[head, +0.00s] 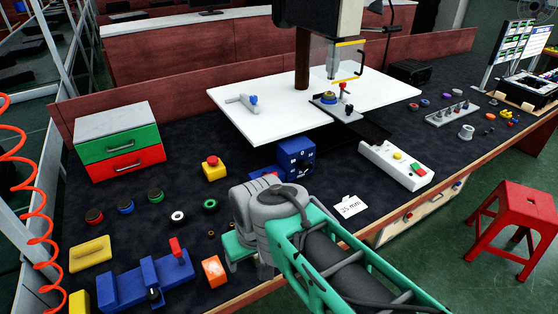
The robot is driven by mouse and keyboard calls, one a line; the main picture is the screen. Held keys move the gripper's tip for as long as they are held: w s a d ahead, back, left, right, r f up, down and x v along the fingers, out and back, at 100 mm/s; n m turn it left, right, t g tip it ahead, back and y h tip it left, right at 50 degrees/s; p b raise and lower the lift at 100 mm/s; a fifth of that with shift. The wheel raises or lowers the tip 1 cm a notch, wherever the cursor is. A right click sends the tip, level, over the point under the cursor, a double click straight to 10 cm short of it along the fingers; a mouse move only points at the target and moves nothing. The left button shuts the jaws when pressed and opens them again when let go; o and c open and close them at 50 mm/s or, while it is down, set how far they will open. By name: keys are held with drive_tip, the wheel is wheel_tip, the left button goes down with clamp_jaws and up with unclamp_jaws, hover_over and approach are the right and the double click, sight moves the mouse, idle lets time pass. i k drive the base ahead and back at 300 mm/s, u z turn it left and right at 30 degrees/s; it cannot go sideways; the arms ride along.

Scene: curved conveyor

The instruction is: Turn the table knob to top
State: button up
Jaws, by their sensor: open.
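A blue box (296,158) with white marks and a dark knob on its face stands at the front edge of the white machine table (262,117). The knob's pointing direction is too small to tell. My gripper (238,246) is at the end of my grey and teal arm, low and to the left of the blue box. It is apart from the box, and my wrist hides much of it. It is open, and I see nothing held in it.
A yellow box with a red button (213,168) stands left of the blue box. A white button box (396,165) and a "35 mm" card (348,206) lie to the right. Several small rings, a blue vise (148,283) and an orange block (214,271) lie on the left.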

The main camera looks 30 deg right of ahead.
sight(306, 166)
drive_tip(key=k, duration=0.5)
drive_tip(key=z, duration=1.4)
drive_tip(key=i, duration=1)
drive_tip(key=u, duration=2.45)
